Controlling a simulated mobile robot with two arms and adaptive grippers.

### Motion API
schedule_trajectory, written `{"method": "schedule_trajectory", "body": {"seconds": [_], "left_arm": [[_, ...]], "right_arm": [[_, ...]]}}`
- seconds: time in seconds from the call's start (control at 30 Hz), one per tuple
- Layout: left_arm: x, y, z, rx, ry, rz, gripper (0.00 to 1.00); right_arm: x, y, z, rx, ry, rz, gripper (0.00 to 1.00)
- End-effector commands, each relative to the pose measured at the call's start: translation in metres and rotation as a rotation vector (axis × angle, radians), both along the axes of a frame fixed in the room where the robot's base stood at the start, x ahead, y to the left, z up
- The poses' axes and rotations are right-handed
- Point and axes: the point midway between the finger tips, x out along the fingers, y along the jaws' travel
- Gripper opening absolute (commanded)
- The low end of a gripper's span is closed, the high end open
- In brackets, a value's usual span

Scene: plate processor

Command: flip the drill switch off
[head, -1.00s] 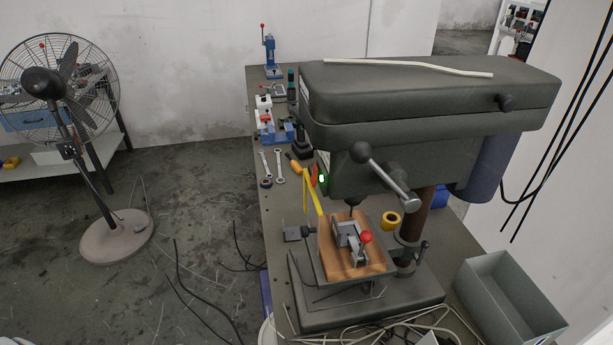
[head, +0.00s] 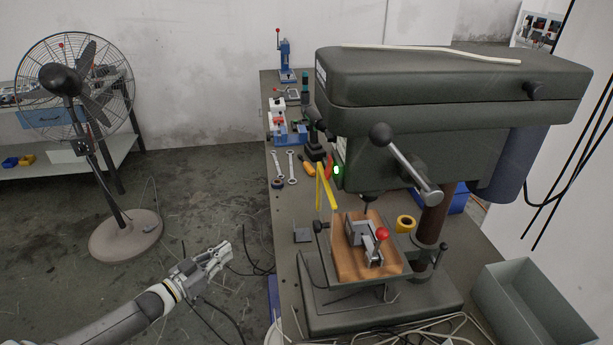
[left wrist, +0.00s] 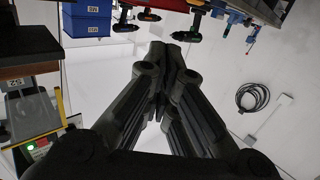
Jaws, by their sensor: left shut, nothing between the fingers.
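The dark green drill press (head: 430,85) stands on the workbench at the right of the head view. Its switch (head: 336,170) shows a lit green spot on the side of the drill head, with red beside it. In the left wrist view, a panel with a lit green button (left wrist: 31,147) and red beside it shows at the lower left. My left gripper (head: 226,250) is shut and empty, over the floor left of the bench and apart from the switch. Its shut fingers (left wrist: 173,60) fill the middle of the left wrist view. My right gripper is out of view.
A yellow bar (head: 326,187) stands just below the switch. A wooden block with a vise (head: 360,245) sits under the drill. The drill's lever handle (head: 405,165) sticks out in front. A pedestal fan (head: 75,85) stands at the left. Open floor lies between fan and bench.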

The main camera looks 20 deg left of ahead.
Motion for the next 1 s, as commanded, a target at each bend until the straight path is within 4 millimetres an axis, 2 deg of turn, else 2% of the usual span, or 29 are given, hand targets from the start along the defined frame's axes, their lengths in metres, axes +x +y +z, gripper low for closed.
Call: {"method": "schedule_trajectory", "body": {"seconds": [0.03,0.1,0.3,0.4,0.5,0.6,0.7,1.0], "left_arm": [[0.008,-0.005,0.029,-0.013,-0.059,-0.051,0.00],[0.014,-0.015,0.069,-0.046,-0.134,-0.125,0.00],[0.011,-0.057,0.174,-0.138,-0.304,-0.371,0.00],[0.000,-0.080,0.215,-0.180,-0.360,-0.495,0.00],[-0.012,-0.099,0.246,-0.217,-0.394,-0.601,0.00],[-0.023,-0.112,0.266,-0.243,-0.411,-0.676,0.00],[-0.030,-0.120,0.278,-0.259,-0.420,-0.723,0.00],[-0.033,-0.123,0.284,-0.267,-0.425,-0.743,0.00]], "right_arm": [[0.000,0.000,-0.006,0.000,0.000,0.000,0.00],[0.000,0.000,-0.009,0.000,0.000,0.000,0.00],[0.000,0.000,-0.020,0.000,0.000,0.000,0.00],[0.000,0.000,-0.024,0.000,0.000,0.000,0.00],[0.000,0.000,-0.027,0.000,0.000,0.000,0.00],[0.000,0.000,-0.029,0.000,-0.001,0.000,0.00],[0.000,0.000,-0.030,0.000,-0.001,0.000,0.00],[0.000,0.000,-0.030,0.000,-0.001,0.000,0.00]]}}
